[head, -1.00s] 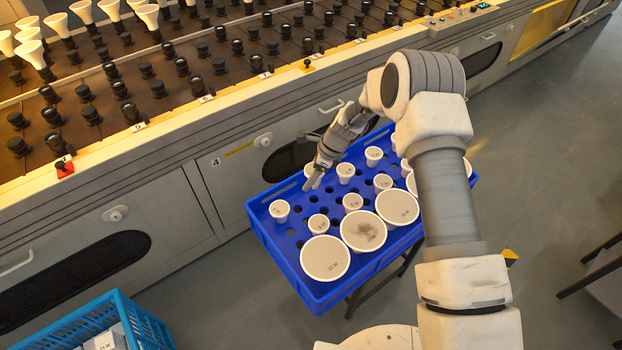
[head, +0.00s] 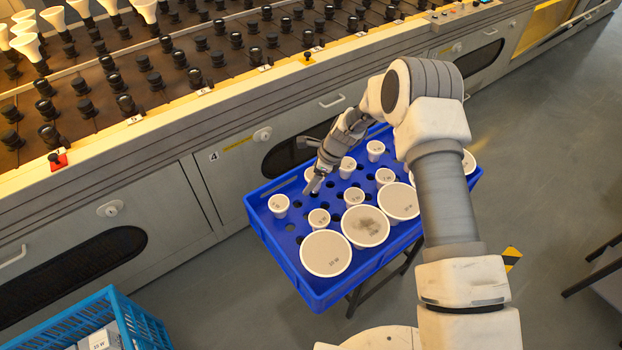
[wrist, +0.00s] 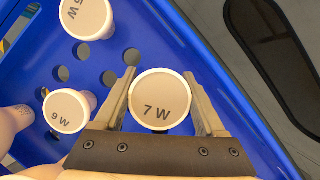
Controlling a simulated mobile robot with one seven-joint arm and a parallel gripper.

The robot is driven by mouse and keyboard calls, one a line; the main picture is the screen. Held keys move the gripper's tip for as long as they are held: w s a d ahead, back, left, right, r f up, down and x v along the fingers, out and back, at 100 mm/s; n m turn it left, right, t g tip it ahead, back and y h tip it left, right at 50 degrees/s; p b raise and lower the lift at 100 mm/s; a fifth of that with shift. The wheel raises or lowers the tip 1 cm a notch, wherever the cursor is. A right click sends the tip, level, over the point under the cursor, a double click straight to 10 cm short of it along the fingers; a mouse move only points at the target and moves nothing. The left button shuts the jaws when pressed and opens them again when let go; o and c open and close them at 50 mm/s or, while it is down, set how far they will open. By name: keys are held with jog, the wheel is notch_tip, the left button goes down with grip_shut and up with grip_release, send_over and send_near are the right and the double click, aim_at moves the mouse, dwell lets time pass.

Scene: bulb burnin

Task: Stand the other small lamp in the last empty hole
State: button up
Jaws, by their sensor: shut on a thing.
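My gripper (wrist: 160,76) is shut on a small white lamp marked 7 W (wrist: 160,100), one finger on each side of its round face. In the head view my gripper (head: 317,182) is at the back left part of the blue tray (head: 262,222), and the held lamp (head: 309,173) shows partly behind it. Whether the lamp's lower end is in a hole is hidden. A lamp marked 9 W (wrist: 68,110) and another small lamp (wrist: 86,18) stand in the tray to the left in the wrist view. Several dark round holes around them are empty.
Large round lamps (head: 326,253) fill the tray's front edge, close to my arm. Another small lamp (head: 279,205) stands near its left corner. The socket bench (head: 200,110) runs behind the tray. A blue crate (head: 140,322) with boxes is at the lower left.

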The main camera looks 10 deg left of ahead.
jog(key=shift+f, duration=0.15)
jog(key=shift+f+b, duration=1.25)
jog(key=shift+f, duration=0.5)
jog(key=o, duration=1.3)
jog(key=shift+o, duration=0.2)
jog(key=shift+r, duration=0.1)
jog(key=p+v, duration=0.5)
jog(key=v, duration=1.2)
jog(key=shift+r, duration=0.2)
jog(key=shift+d+r, duration=0.1)
